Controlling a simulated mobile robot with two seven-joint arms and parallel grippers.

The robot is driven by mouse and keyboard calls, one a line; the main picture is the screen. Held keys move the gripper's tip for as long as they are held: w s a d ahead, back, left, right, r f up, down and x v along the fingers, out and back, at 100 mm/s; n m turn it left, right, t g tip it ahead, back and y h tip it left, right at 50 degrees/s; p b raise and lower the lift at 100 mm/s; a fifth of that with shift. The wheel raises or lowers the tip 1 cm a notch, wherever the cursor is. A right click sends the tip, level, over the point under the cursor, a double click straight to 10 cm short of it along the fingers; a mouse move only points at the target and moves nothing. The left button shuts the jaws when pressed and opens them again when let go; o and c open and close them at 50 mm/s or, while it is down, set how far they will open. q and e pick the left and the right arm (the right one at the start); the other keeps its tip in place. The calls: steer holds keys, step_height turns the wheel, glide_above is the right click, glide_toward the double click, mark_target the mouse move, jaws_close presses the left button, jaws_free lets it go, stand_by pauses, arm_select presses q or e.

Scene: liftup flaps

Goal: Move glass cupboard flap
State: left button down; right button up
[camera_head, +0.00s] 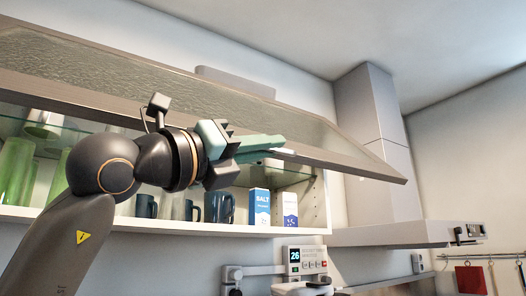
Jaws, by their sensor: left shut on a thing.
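The glass cupboard flap (150,62) is a framed pane of textured glass, lifted and tilted outward above the open cupboard (265,231). Its lower frame edge runs from the left side down to a corner at the right. My left gripper (275,148) is at this lower edge, near the middle of the flap, with its green fingers shut on the frame. The fingertips partly overlap the edge in the picture. My left arm covers part of the shelf behind. My right gripper is not in view.
Inside the cupboard stand green glasses (14,168), blue mugs (219,207), a salt box (259,207) and another carton (286,209). A range hood (390,233) stands to the right. A device with a display (305,261) is below. Utensils hang at the far right.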

arm_select(q)
steer(key=shift+r, duration=0.1)
steer(key=c, duration=0.9)
jaws_free()
steer(key=b+v, duration=0.5)
steer(key=v, duration=0.7)
steer(key=shift+s+a+f, duration=0.2)
steer(key=shift+f, duration=0.05)
